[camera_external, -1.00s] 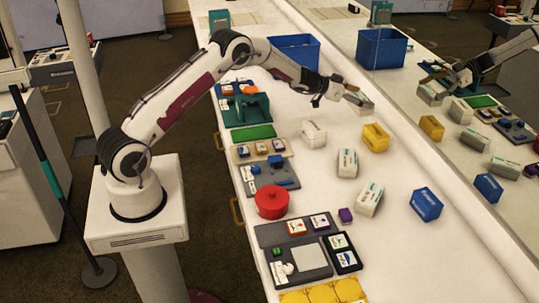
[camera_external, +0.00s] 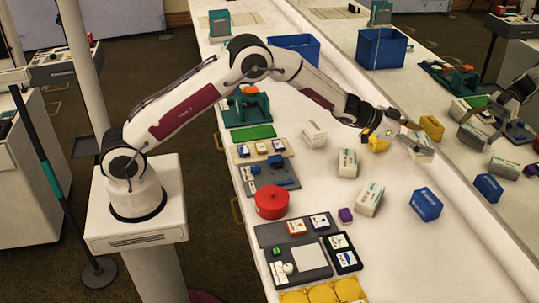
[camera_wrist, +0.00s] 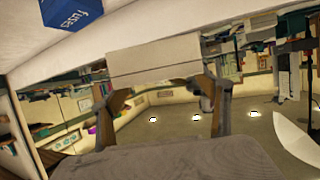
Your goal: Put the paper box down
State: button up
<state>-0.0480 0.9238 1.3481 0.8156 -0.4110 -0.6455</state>
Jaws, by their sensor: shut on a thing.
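My gripper (camera_external: 404,137) is shut on a white paper box (camera_external: 420,147) near the mirrored right side of the table, to the right of the partly hidden yellow box. In the wrist view the paper box (camera_wrist: 165,57) spans the two fingers of my gripper (camera_wrist: 165,88), with a plain pale face showing. In the external view it looks held above the white table (camera_external: 395,245), tilted; the exact gap under it is hard to tell.
White boxes (camera_external: 347,163) stand left of my gripper. A blue box (camera_external: 426,204) stands nearer the camera; a blue box with lettering also shows in the wrist view (camera_wrist: 72,12). A red pot (camera_external: 272,202) and trays line the left edge. Table near the blue box is clear.

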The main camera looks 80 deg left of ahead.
jog(key=s+d+r, duration=0.1)
jog(key=s+d, duration=0.3)
jog(key=d, duration=0.7)
jog(key=s+d, duration=0.4)
jog(key=d, duration=0.6)
jog(key=s+d+r, duration=0.1)
jog(key=s+d, duration=0.4)
jog(key=d, duration=0.6)
jog(key=s+a+f+n+y, duration=0.3)
jog(key=s+a+f, duration=0.1)
jog(key=a, duration=0.3)
jog(key=shift+a+f+t+y, duration=0.3)
jog(key=shift+f+y, duration=0.1)
jog(key=shift+f, duration=0.35)
jog(key=shift+s, duration=0.1)
jog(key=shift+f, duration=3.1)
jog(key=shift+f, duration=0.1)
